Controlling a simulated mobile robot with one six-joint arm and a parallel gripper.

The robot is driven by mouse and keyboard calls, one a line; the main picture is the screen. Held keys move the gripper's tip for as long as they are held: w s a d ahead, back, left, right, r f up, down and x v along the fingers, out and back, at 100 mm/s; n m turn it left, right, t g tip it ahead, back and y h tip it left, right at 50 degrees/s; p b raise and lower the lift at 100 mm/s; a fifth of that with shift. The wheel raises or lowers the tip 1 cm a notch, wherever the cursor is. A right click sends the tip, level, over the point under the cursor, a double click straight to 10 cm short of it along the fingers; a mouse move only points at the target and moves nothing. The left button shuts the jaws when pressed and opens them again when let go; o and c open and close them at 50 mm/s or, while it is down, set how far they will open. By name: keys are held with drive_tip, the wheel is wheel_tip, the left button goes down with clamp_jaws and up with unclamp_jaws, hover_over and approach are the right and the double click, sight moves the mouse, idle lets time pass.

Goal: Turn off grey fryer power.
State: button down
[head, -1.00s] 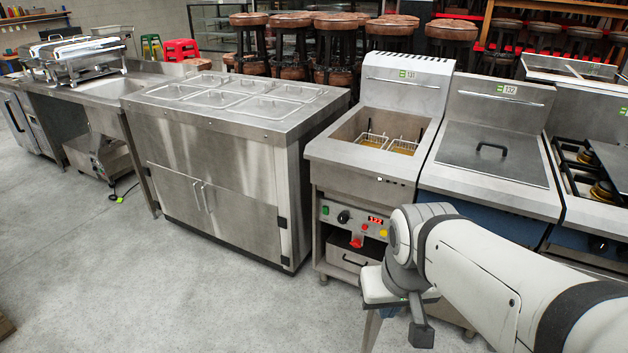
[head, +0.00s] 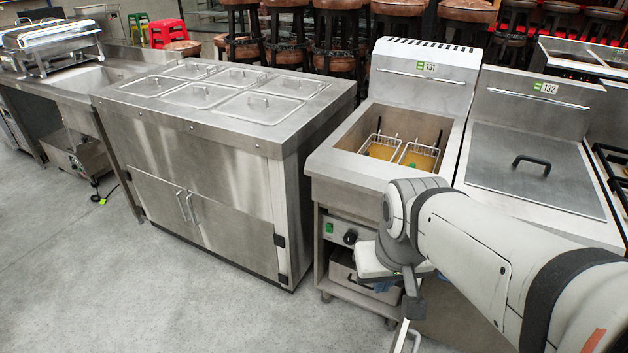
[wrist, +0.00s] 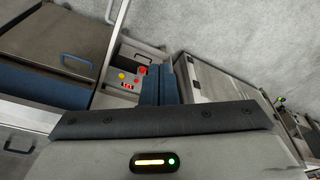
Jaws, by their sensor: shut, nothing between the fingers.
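The grey fryer (head: 425,88), tagged 131, stands right of centre in the head view, with two wire baskets in its well. Its control panel (head: 338,231) shows a green switch (head: 328,228) at the left and a black knob (head: 350,238). My arm hides the panel's right part there. In the wrist view the panel (wrist: 127,78) shows red and yellow buttons and a lit red display; I cannot make out the green switch. My gripper (wrist: 161,72) is shut and empty, its dark fingers overlapping the panel's edge in view. Contact cannot be told.
A second fryer (head: 540,172), tagged 132, with a lid and blue front, adjoins on the right. A steel cabinet with lidded pans (head: 205,165) stands left, across a narrow gap. Stools (head: 335,40) crowd behind. The floor (head: 130,285) in front is clear.

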drive_tip(key=w+a+f+n+t+b, duration=0.25)
drive_tip(key=w+f+b, duration=0.35)
drive_tip(key=w, duration=0.6)
drive_tip(key=w+a+f+n+t+b, duration=0.2)
drive_tip(key=w+a+f+t+b, duration=0.4)
drive_tip(key=w, duration=0.6)
drive_tip(key=w+a+f+n+t+b, duration=0.1)
drive_tip(key=w+f+n+b, duration=0.35)
drive_tip(key=w, duration=0.75)
drive_tip(key=w+f+t+h+b, duration=0.1)
drive_tip(key=w+f+h+b, duration=0.1)
drive_tip(key=w+f+b, duration=0.45)
drive_tip(key=w+f+t+h+b, duration=0.1)
drive_tip(key=w+f+t, duration=0.15)
drive_tip(key=f, duration=0.75)
wheel_tip(320, 180, down, 16)
drive_tip(key=n+h+b, duration=0.2)
drive_tip(key=h+b, duration=0.5)
drive_tip(key=shift+d+t+h, duration=0.3)
drive_tip(key=shift+d, duration=0.1)
drive_tip(key=shift+w+b, duration=0.1)
drive_tip(key=shift+b, duration=0.2)
